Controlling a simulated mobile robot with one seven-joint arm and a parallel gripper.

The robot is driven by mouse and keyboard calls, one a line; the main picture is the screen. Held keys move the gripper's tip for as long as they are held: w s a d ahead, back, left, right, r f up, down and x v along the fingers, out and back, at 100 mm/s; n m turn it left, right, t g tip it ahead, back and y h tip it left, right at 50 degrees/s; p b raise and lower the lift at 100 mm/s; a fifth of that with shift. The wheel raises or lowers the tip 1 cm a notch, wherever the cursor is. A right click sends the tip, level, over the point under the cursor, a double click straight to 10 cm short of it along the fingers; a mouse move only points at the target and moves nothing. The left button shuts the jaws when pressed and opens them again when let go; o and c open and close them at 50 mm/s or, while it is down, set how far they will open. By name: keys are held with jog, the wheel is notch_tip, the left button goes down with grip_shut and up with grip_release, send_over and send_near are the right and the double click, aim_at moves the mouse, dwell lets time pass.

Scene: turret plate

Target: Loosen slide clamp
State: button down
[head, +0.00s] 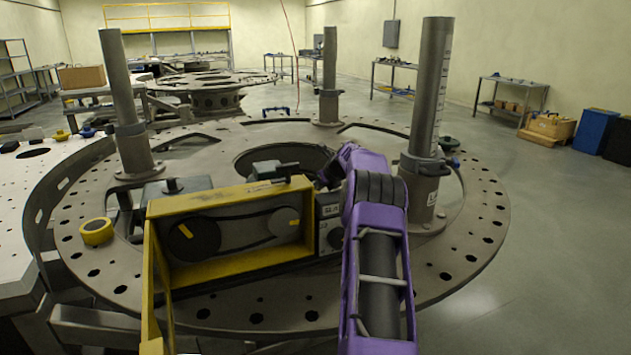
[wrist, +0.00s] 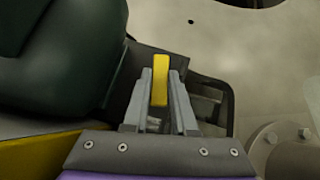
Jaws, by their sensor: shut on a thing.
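In the wrist view my gripper (wrist: 159,98) has its two grey fingers closed on either side of a narrow yellow lever (wrist: 161,70), which looks like the slide clamp's handle. The lever stands between the fingertips, beside a dark bracket and a large dark green rounded body on the left. In the head view my purple arm reaches up to the right end of the yellow-framed drive unit (head: 225,198). My gripper and the lever are hidden there behind the arm.
The round turret plate (head: 470,255) carries three upright grey posts; the right post (head: 430,90) stands close to my arm. A yellow round item (head: 96,231) lies at left. A green motor-like block (head: 277,170) sits atop the frame. Open floor lies at right.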

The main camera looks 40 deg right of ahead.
jog(key=shift+d+n+y, duration=0.1)
jog(key=shift+n+y, duration=0.7)
jog(key=shift+n, duration=0.2)
jog(key=c, duration=0.7)
grip_release()
jog(key=shift+r, duration=0.1)
jog(key=b+v, duration=0.1)
jog(key=v, duration=1.6)
jog(key=shift+r, duration=0.1)
